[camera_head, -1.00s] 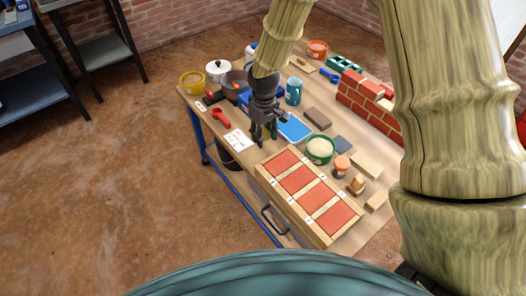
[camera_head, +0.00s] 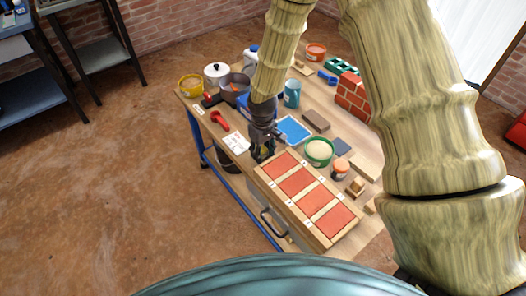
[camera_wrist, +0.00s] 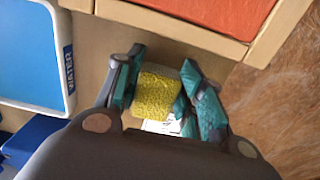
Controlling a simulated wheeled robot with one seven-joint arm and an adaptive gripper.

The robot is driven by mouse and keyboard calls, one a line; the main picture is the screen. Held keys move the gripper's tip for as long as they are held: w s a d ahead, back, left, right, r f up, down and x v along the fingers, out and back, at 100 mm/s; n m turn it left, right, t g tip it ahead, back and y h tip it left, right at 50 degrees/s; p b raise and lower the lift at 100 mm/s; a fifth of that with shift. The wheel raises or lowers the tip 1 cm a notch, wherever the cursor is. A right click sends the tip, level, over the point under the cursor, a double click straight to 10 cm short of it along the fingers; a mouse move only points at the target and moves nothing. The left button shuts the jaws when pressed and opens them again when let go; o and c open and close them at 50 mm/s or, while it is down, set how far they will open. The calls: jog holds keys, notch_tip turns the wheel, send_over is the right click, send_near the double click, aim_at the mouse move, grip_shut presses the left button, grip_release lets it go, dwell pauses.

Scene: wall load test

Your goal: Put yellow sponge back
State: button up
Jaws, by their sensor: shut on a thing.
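The yellow sponge (camera_wrist: 158,93) sits between the two teal and grey fingers of my gripper (camera_wrist: 165,95) in the wrist view, and the gripper is shut on it. In the head view my gripper (camera_head: 262,152) is over the workbench, beside the near left corner of the wooden frame with red panels (camera_head: 297,180). The sponge is hardly visible in the head view because the gripper hides it.
A white paper card (camera_head: 237,143) and a red tool (camera_head: 219,120) lie left of my gripper. A green tub (camera_head: 319,151), an orange-lidded jar (camera_head: 340,167) and a brick wall piece (camera_head: 352,95) stand to the right. Pots and buckets crowd the bench's far left.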

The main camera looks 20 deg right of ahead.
aim_at(263, 150)
jog(key=shift+f, duration=0.15)
jog(key=o, duration=1.2)
jog(key=shift+c, duration=0.2)
notch_tip(263, 150, up, 12)
